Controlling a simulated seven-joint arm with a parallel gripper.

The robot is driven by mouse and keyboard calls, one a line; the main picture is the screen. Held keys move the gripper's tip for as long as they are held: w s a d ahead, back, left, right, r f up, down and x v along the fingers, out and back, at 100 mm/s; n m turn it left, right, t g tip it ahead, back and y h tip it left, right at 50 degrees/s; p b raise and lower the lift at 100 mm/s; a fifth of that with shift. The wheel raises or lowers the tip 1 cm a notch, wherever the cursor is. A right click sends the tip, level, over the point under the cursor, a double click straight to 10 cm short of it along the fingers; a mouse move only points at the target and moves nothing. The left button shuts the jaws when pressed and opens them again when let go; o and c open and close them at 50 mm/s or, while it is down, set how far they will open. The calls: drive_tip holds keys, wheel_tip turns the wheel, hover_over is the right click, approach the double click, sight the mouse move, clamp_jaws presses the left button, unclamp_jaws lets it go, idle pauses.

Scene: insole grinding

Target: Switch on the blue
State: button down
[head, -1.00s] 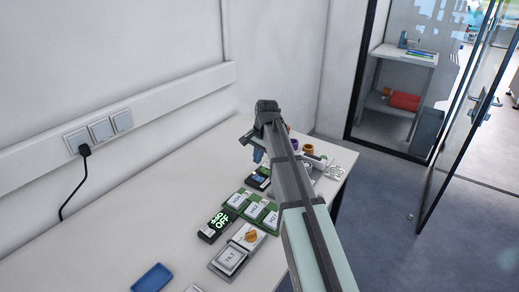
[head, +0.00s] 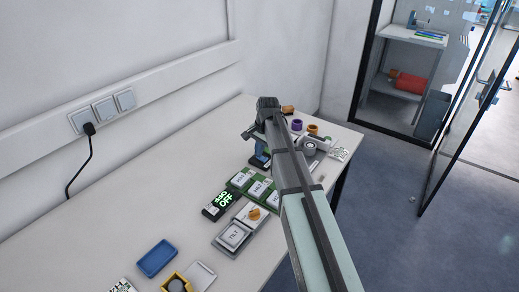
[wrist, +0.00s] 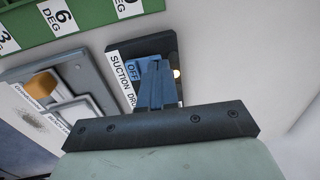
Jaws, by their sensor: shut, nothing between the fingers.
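In the wrist view, a black box (wrist: 118,48) carries a white label reading "SUCTION" and a partly hidden second word. A blue switch face marked "OFF" (wrist: 132,70) is on it, with a small pale light (wrist: 177,73) on the other side. My gripper (wrist: 156,64) has blue-grey fingers shut and empty, with tips right over the box beside the "OFF" marking. I cannot tell whether they touch the switch. In the head view, my gripper (head: 260,152) is low over the table's far part, and the arm hides much of the box.
Green labelled blocks (head: 242,179), a black display reading "OFF" (head: 217,202) and a grey tilt unit with an orange knob (head: 233,236) stand nearby. A blue tray (head: 156,258) lies nearer. Purple (head: 296,125) and orange rings stand beyond. The table's left side is clear.

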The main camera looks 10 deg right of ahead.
drive_tip(key=shift+w+a+f, duration=0.1)
drive_tip(key=shift+w+f, duration=0.05)
drive_tip(key=shift+f, duration=0.1)
drive_tip(key=shift+s+d+r, duration=0.15)
drive_tip(key=shift+s+d, duration=0.45)
drive_tip(key=shift+s, duration=0.05)
drive_tip(key=shift+r, duration=0.1)
wheel_tip(320, 180, up, 14)
drive_tip(key=s+d, duration=0.1)
drive_tip(key=shift+s+d, duration=0.3)
drive_tip(key=shift+d, duration=0.05)
idle(0.4)
drive_tip(key=shift+f, duration=0.2)
